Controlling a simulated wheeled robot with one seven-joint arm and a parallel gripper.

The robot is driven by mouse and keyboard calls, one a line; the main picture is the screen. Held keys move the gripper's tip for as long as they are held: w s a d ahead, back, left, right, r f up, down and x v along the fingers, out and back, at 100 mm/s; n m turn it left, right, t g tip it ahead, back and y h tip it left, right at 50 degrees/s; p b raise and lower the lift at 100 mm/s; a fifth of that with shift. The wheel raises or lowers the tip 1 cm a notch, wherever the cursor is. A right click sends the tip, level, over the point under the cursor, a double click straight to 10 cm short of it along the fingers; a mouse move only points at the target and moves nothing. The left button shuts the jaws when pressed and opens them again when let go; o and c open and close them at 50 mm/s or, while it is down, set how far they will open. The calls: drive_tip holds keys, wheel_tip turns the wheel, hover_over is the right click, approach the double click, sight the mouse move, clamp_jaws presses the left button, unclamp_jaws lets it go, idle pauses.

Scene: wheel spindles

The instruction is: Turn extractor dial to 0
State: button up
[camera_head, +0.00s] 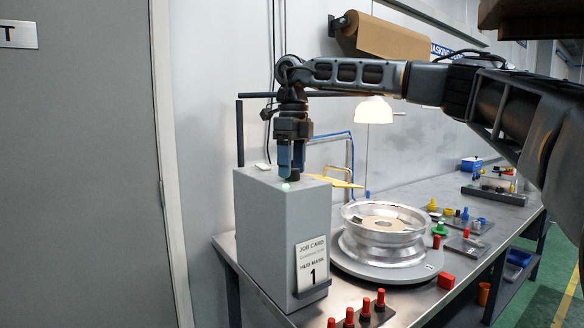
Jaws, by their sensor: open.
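A tall grey box (265,235) stands at the near left end of the bench, with a job card reading "HUB MASK 1" (312,262) on its front. My gripper (291,172) points straight down over the box top, its two blue fingers apart. A small dark knob (293,178), seemingly the extractor dial, shows low at the fingertips and is mostly hidden by them. I cannot tell whether the fingers touch it, and its markings and setting cannot be read. A small green light (285,186) glows on the box top just in front of the fingers.
A silver wheel rim (383,250) lies on a round grey turntable right of the box. Several red pegs (365,308) stand at the front edge, with a red block (446,280) nearby. A yellow sheet (335,181) and a lamp (374,112) are behind the box.

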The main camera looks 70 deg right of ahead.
drive_tip(key=shift+c, duration=0.2)
drive_tip(key=c, duration=1)
drive_tip(key=shift+r+n, duration=0.1)
drive_tip(key=shift+n, duration=0.2)
drive_tip(key=n+p, duration=0.2)
drive_tip(key=n, duration=0.3)
drive_tip(key=shift+a, duration=0.1)
drive_tip(key=n+p, duration=0.2)
drive_tip(key=n, duration=0.4)
drive_tip(key=shift+n, duration=0.4)
drive_tip(key=n, duration=0.5)
drive_tip(key=shift+a+p, duration=0.1)
drive_tip(key=shift+p, duration=0.3)
drive_tip(key=n, duration=0.6)
drive_tip(key=shift+h+p, duration=0.3)
drive_tip(key=shift+p, duration=0.05)
drive_tip(key=shift+n, duration=0.4)
